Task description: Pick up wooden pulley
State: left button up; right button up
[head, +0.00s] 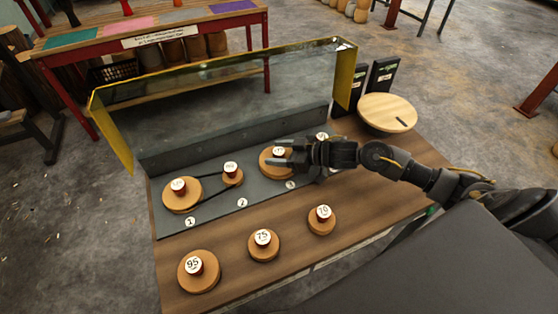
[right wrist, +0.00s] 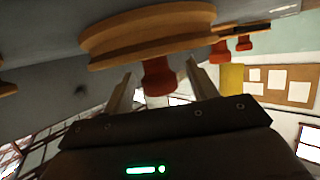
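A wooden pulley (head: 266,163) with a red knob and white numbered top stands on the grey board (head: 215,208). My right gripper (head: 280,153) is at this pulley, its fingers spread by the knob. In the right wrist view the fingers (right wrist: 160,88) are open, with the red knob (right wrist: 158,76) between them and gaps on both sides. The wooden disc (right wrist: 150,38) fills the top of that view. Three more pulleys, marked 95 (head: 198,284), 75 (head: 264,252) and 70 (head: 321,228), stand on the wooden table front. My left gripper is not in view.
Two pulleys (head: 180,201) (head: 232,181) at the board's left are joined by a black belt. Another pulley's top (head: 322,137) shows behind my right arm. A yellow-edged clear guard (head: 125,140) stands behind. A round wooden disc (head: 387,110) is at the right.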

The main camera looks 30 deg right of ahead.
aim_at(279, 151)
jog(key=c, duration=1.1)
jog(key=shift+o, duration=0.2)
notch_tip(279, 151, up, 10)
jog(key=shift+r+p, duration=0.1)
jog(key=shift+p, duration=0.35)
